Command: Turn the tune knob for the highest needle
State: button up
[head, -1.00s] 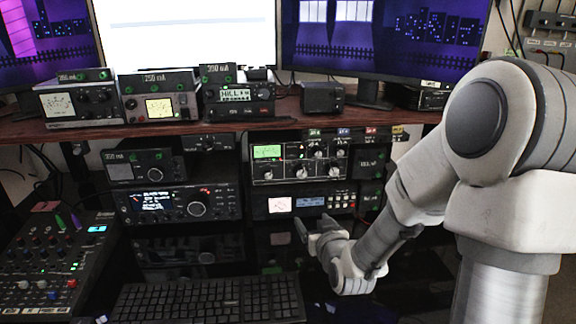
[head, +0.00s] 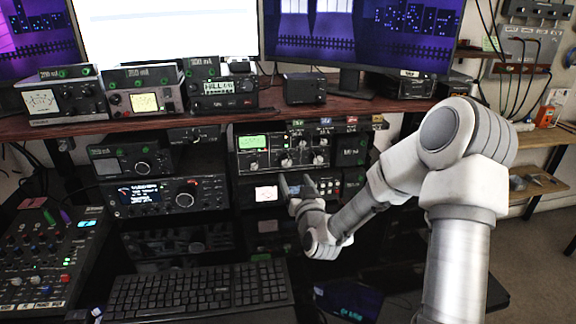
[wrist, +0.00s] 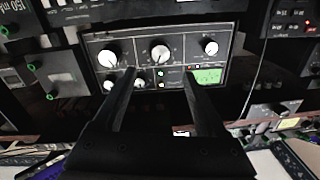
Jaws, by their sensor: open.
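The tuner panel (head: 318,138) is a dark unit on the shelf under the desk, with several pale knobs and a lit green display (head: 252,142). In the wrist view the panel appears turned over, with a row of three larger knobs, the middle one (wrist: 160,52) just beyond my fingertips, and the green display (wrist: 208,76) by the right finger. I cannot read which knob is tune, nor any needle. My gripper (head: 297,181) is open and empty, apart from the knobs, in front of the lower unit. Its two fingers also show in the wrist view (wrist: 159,76).
Other radios (head: 160,197) stand to the left. A keyboard (head: 198,290) and a mixer (head: 48,255) lie in front. The wooden shelf edge (head: 130,125) overhangs the tuner.

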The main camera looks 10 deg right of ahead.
aim_at(287, 163)
jog(key=w, duration=0.9)
jog(key=shift+w+a+b, duration=0.1)
jog(key=shift+a+b, duration=0.15)
jog(key=shift+b, duration=0.05)
jog(key=shift+c, duration=0.2)
grip_shut()
